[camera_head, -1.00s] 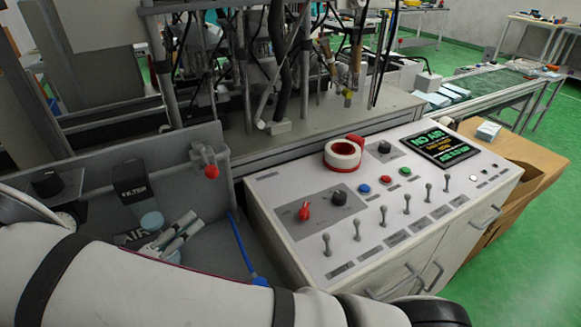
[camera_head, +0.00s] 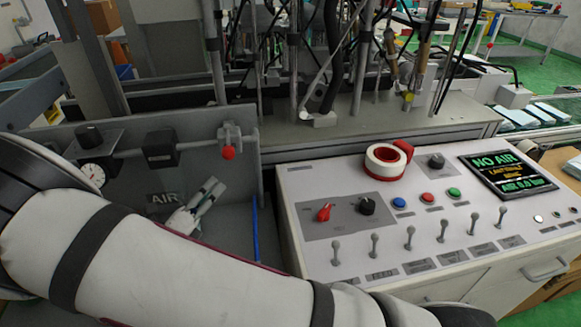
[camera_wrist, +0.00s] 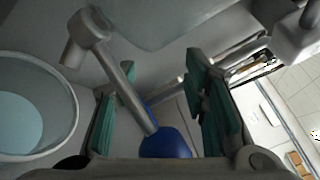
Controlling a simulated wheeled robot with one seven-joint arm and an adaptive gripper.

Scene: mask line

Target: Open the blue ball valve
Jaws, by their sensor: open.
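In the wrist view, the blue ball valve shows as a grey metal lever (camera_wrist: 125,82) with a blue grip (camera_wrist: 166,142) at its near end. My gripper (camera_wrist: 155,95) has two green-padded fingers spread apart, one on each side of the lever and grip. I see a gap at the pads and cannot tell whether either touches the lever. In the head view my white arm crosses the lower left, and my gripper is out of sight there. A thin blue strip (camera_head: 254,232) shows by the panel's side, and I cannot tell whether it belongs to the valve.
A red-knobbed valve (camera_head: 228,153) and a pressure gauge (camera_head: 92,176) sit at the grey panel. The control desk (camera_head: 300,190) to the right bears switches, a tape roll (camera_head: 386,162) and a screen (camera_head: 507,172) reading "NO AIR". A translucent bowl (camera_wrist: 35,105) is close on the left in the wrist view.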

